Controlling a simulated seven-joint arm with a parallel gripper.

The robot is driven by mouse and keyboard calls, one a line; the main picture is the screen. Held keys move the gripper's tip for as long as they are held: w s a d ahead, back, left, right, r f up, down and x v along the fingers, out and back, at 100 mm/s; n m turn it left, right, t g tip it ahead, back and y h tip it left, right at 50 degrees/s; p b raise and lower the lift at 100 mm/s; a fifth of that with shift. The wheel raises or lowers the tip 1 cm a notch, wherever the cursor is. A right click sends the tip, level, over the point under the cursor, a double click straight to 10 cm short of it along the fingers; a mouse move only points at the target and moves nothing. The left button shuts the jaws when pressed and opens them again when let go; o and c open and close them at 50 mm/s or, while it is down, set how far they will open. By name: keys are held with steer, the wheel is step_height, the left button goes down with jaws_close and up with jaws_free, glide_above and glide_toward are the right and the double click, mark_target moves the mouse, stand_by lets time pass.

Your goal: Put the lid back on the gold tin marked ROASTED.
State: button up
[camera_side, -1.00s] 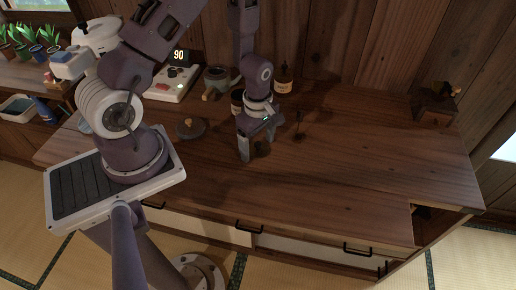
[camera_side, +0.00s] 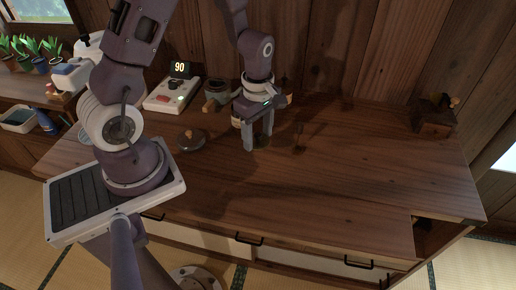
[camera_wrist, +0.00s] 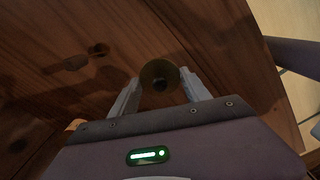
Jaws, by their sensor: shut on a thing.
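My gripper (camera_side: 258,143) is low over the middle of the wooden counter, pointing down. In the wrist view, its two fingers (camera_wrist: 159,84) are closed on opposite sides of a small round gold-olive piece with a dark centre (camera_wrist: 159,72). It looks like the gold lid, seen from above. In the side view it is a dark round shape between the fingertips, close to the counter; I cannot tell whether it touches it. I cannot make out the gold tin or any ROASTED mark in these frames; my wrist and arm cover part of the counter's back.
A dark round lid-like piece with a knob (camera_side: 191,139) lies left of my gripper. A small upright tool (camera_side: 300,136) stands close on the right.

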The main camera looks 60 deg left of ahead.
steer(key=w+a+r+n, duration=0.1)
steer(key=w+a+r, duration=0.15)
steer(key=a, duration=0.55)
steer(key=w+a+r+n, duration=0.1)
steer(key=a+r, duration=0.3)
steer(key=a, duration=0.4)
steer(key=shift+s+d+f, duration=0.1)
steer(key=shift+d+f, duration=0.05)
steer(key=shift+f, duration=2.75)
steer(key=shift+f, duration=0.15)
steer(key=o, duration=1.8)
